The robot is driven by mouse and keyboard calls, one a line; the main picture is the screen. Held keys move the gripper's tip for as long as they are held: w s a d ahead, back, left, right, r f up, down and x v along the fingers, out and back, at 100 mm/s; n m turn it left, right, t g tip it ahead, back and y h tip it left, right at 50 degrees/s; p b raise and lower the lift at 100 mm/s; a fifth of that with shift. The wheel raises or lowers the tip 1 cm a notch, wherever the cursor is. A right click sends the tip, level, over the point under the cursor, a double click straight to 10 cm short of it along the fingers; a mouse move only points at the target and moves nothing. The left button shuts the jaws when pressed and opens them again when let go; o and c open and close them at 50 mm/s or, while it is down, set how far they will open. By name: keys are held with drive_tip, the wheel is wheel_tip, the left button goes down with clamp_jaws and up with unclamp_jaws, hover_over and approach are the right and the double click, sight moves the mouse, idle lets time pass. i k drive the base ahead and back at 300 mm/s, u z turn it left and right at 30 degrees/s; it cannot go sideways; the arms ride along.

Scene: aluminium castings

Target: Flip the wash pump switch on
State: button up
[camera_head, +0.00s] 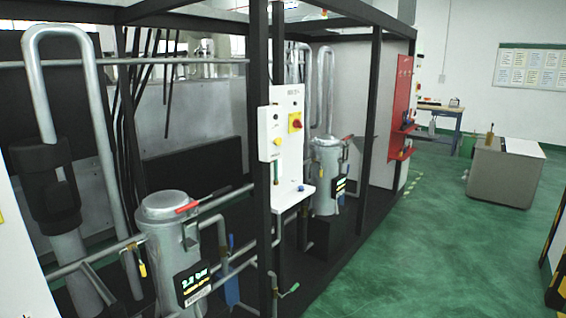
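A white control panel (288,150) is fixed to the dark frame near the middle of the view. A red rotary switch on a yellow plate (295,122) sits on its right part. A narrow white box (270,134) on its left carries small dark and yellow controls. The labels are too small to read, so I cannot tell which control is the wash pump switch or how it is set. My gripper is not in view.
Dark frame posts (258,200) stand close beside the panel. Two grey canisters (178,240) (327,172) with red-handled levers and pipes flank it. A white ledge (292,195) juts out below the panel. Green floor (430,240) is clear on the right, before a grey bin (503,172).

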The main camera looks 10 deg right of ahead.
sight(297, 123)
drive_tip(key=i, duration=0.85)
drive_tip(key=z, duration=0.65)
drive_tip(key=k, duration=0.15)
drive_tip(key=u, duration=2.65)
